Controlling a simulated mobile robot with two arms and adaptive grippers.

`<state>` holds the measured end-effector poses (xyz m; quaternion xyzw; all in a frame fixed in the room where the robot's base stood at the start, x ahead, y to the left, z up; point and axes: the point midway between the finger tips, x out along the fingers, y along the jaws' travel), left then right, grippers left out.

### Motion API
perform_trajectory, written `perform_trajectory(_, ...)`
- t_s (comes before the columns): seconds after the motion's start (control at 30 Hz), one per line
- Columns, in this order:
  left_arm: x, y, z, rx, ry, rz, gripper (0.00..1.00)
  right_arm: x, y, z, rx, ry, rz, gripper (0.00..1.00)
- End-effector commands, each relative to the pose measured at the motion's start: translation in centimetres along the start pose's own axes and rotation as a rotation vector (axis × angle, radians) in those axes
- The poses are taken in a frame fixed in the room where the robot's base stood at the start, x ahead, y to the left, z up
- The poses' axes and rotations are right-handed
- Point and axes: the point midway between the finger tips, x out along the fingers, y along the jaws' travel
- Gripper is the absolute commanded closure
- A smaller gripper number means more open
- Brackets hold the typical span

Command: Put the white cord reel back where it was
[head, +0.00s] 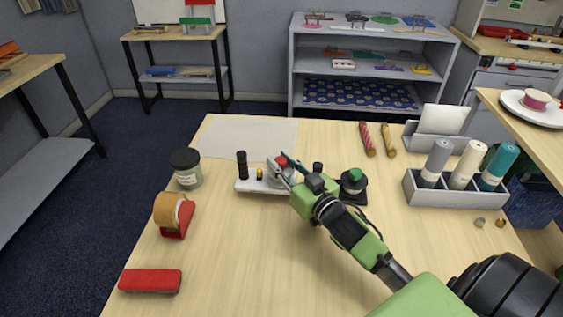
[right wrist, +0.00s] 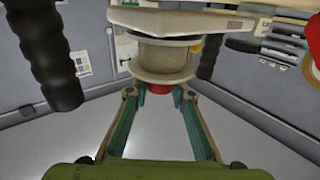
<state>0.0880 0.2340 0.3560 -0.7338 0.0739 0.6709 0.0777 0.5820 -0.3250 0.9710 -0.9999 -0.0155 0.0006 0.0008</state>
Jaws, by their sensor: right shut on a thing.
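The white cord reel (head: 279,177) is at the right end of a small white stand (head: 262,187) near the middle of the table. Its red top (head: 282,161) shows at my right gripper (head: 284,165), which is shut on it. In the right wrist view the reel (right wrist: 162,62) looks cream and round, with its red part (right wrist: 180,91) between my fingertips (right wrist: 162,92). The white stand (right wrist: 175,22) lies just past the reel; I cannot tell whether the reel rests on it. A black upright post (head: 242,164) and a small yellow piece (head: 260,174) are on the stand. My left gripper is out of view.
A dark-lidded jar (head: 187,170), tape dispenser (head: 174,213) and red case (head: 150,280) are on the left. A black piece with a green top (head: 354,184) stands close right of my gripper. A grey rack (head: 455,191) of rolls is farther right. The front middle is clear.

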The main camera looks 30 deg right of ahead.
Motion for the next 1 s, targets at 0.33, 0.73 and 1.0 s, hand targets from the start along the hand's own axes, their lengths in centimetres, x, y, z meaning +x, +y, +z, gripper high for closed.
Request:
perform_trajectory(0.33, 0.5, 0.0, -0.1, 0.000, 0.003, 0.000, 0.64, 0.0, 0.0, 1.2, 0.002, -0.004, 0.001, 1.00)
perform_trajectory(0.73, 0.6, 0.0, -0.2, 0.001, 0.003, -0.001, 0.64, -0.1, -0.1, 2.2, 0.007, -0.019, 0.001, 0.62)
perform_trajectory(1.0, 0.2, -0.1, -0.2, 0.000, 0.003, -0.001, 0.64, -0.1, -0.1, 1.4, 0.009, -0.019, 0.001, 0.62)
